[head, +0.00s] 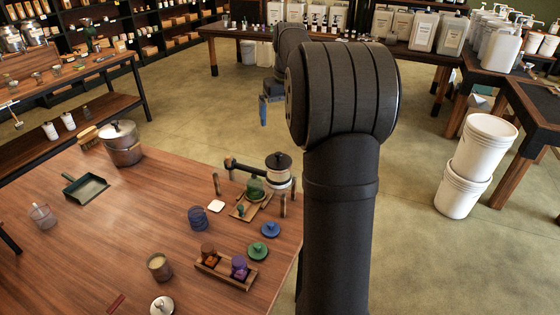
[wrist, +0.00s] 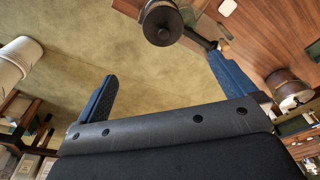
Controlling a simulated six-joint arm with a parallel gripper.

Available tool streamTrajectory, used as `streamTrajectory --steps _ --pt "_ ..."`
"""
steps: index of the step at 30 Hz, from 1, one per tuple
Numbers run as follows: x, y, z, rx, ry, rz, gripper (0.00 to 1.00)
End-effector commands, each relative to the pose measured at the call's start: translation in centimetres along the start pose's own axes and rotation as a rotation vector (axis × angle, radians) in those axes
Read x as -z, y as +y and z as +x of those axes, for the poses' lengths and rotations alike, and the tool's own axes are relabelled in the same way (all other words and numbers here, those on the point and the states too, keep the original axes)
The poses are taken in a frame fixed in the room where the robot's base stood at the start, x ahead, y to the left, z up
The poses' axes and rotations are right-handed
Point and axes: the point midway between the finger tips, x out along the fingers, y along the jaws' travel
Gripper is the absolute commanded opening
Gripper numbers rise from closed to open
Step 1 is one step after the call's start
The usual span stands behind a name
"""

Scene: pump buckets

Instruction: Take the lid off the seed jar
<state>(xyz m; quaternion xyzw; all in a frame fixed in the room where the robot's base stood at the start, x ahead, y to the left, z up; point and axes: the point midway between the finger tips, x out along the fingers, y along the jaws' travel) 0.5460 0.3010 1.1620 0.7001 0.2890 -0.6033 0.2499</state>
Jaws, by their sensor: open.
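I cannot tell for sure which vessel is the seed jar. A small wooden tray (head: 226,272) holds two small lidded jars: a brown-lidded jar (head: 208,252) with orange contents and a purple-lidded jar (head: 239,267). A green jar (head: 255,188) stands on a wooden board farther back. A green lid (head: 257,251) and a blue lid (head: 270,229) lie loose on the table. My gripper (head: 265,108) is beyond the table's far edge, above the floor and apart from all these jars. In the wrist view its blue fingers are spread with nothing between them (wrist: 162,68).
A black-topped appliance (head: 278,166) with a side arm stands at the table's far right edge; its round top also shows in the wrist view (wrist: 162,24). A metal pot (head: 124,152), a green dustpan (head: 86,187) and a brown cup (head: 160,267) occupy the table. White buckets (head: 462,190) stand stacked right.

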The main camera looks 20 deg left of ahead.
Motion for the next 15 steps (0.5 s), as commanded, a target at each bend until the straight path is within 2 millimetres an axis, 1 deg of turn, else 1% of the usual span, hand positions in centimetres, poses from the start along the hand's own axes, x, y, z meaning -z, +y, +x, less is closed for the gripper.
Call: streamTrajectory --steps 1,9,12,15 --pt "-0.1 -0.1 1.1 0.002 -0.004 0.0 1.0" --pt "-0.1 -0.1 7.0 0.002 -0.003 -0.001 1.0" --pt "-0.1 -0.2 8.9 0.002 -0.001 -0.001 1.0" --pt "0.0 -0.2 10.2 0.002 0.0 -0.001 1.0"
